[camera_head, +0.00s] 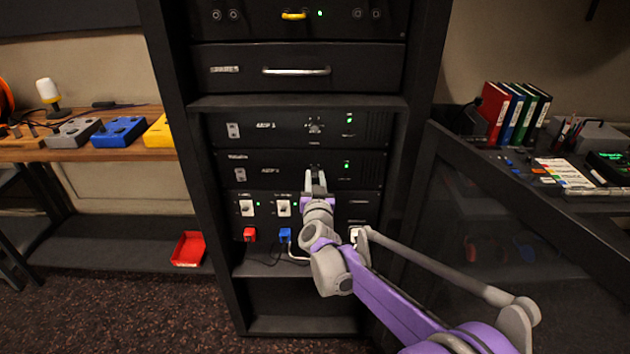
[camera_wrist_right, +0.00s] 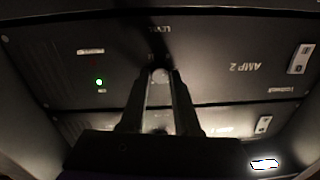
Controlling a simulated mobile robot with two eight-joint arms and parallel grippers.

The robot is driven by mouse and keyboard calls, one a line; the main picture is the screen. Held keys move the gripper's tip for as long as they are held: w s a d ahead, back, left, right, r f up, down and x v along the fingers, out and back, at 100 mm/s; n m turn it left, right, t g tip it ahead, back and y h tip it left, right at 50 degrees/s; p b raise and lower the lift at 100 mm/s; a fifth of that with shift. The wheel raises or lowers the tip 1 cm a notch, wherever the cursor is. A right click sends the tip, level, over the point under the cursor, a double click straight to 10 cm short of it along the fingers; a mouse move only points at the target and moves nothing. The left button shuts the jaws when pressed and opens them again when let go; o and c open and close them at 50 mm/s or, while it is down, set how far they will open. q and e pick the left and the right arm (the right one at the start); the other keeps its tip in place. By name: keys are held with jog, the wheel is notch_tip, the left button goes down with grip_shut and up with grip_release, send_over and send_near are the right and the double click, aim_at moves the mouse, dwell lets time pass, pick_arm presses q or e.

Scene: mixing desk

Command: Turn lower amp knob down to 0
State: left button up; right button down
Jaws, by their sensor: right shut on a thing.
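The lower amp, marked AMP 2 (camera_head: 265,170), is a black panel in the rack, with a lit green light on its right side. In the right wrist view the AMP 2 panel (camera_wrist_right: 215,75) appears upside down, with its LEVEL label above the knob. My right gripper (camera_head: 316,174) reaches up to the middle of this panel. It also shows in the right wrist view (camera_wrist_right: 160,80), shut on the lower amp knob (camera_wrist_right: 160,75), a small round grey knob between the fingertips. The fingers hide most of the knob, so its setting cannot be read. My left gripper is not in view.
The AMP 1 panel (camera_head: 270,129) with its own knob sits just above. The rack's side posts border the space. A desk (camera_head: 470,170) stands at right.

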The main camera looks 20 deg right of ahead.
jog(key=shift+n+b, duration=0.3)
jog(key=shift+n, duration=1.4)
jog(key=c, duration=0.6)
grip_release()
jog(key=p+v, duration=0.1)
jog(key=v, duration=1)
jog(key=shift+r, duration=0.1)
jog(key=shift+a, duration=0.1)
